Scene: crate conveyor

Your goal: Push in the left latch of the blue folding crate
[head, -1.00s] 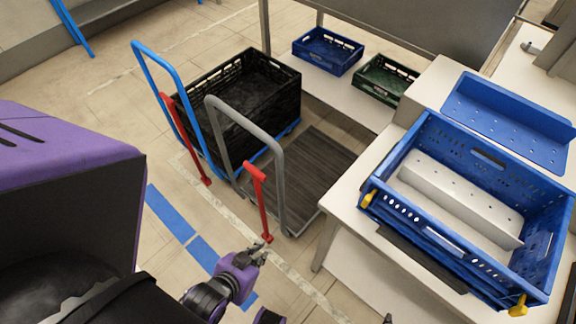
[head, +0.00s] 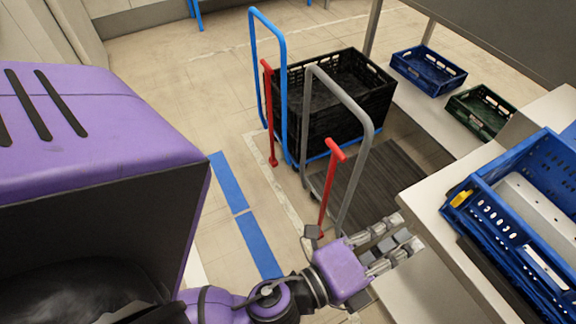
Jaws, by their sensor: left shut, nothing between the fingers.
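The blue folding crate (head: 482,192) stands on the white table at the right and is cut off by the picture's edge. Its yellow left latch (head: 461,199) shows at the near left corner. The other yellow latch is out of view. My left gripper (head: 404,238) is shut and empty, beside the table's left edge. Its fingers point right, toward the crate, to the left of and lower in the picture than the latch, and apart from it. My right gripper is not in view.
A white table (head: 437,226) carries the crate; its edge is close to my left gripper. A grey-handled cart (head: 372,190) and a blue-handled cart with a black crate (head: 375,100) stand behind. Small blue (head: 428,72) and green (head: 480,112) crates sit on a shelf.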

